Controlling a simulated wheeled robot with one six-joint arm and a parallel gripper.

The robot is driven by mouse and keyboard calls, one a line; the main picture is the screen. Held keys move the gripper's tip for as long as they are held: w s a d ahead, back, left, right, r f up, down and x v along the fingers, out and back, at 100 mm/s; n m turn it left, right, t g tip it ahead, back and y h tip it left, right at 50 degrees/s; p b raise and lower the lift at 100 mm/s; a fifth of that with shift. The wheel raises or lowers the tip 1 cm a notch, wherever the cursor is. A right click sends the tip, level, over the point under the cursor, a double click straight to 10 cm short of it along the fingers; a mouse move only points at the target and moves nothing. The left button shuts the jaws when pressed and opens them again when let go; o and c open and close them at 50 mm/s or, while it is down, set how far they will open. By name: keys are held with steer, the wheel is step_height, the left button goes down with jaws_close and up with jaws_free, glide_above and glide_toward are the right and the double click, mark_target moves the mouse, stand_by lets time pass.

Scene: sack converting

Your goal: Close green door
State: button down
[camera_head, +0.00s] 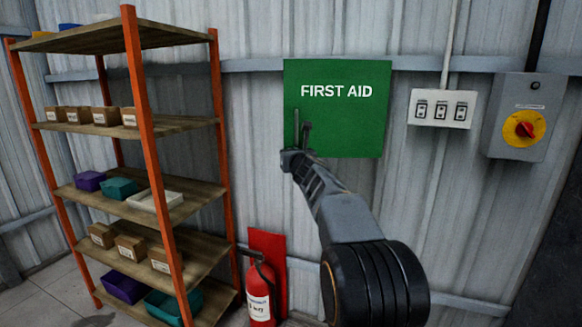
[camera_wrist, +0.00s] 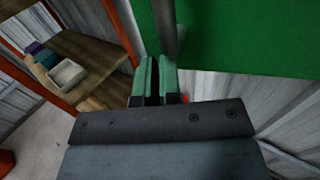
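The green door (camera_head: 337,108) is a flat panel lettered "FIRST AID" on the corrugated wall. In the head view it looks roughly in line with the wall; I cannot tell whether a small gap stands behind its edge. It also fills the top right of the wrist view (camera_wrist: 245,35). A grey upright handle bar (camera_wrist: 166,28) stands in front of it near its left edge. My gripper (camera_head: 301,140) is at the door's lower left, beside the bar. In the wrist view its fingers (camera_wrist: 156,80) are close together with a narrow dark strip between, and nothing shows held.
An orange-framed shelf (camera_head: 150,120) with boxes and bins stands to the left. A socket box (camera_head: 442,108) and a switch box (camera_head: 522,117) with a red knob are to the right.

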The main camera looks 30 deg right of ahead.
steer(key=shift+s+a+r, duration=0.25)
steer(key=shift+s+a, duration=0.2)
steer(key=shift+a, duration=0.25)
steer(key=c, duration=1.8)
jaws_free()
steer(key=shift+s+a+b, duration=0.15)
steer(key=shift+s+b, duration=0.15)
steer(key=shift+s, duration=0.05)
steer(key=shift+c, duration=0.2)
steer(key=o, duration=0.4)
steer(key=shift+s+a+f, duration=0.1)
steer(key=shift+s, duration=0.2)
steer(key=shift+c, duration=0.2)
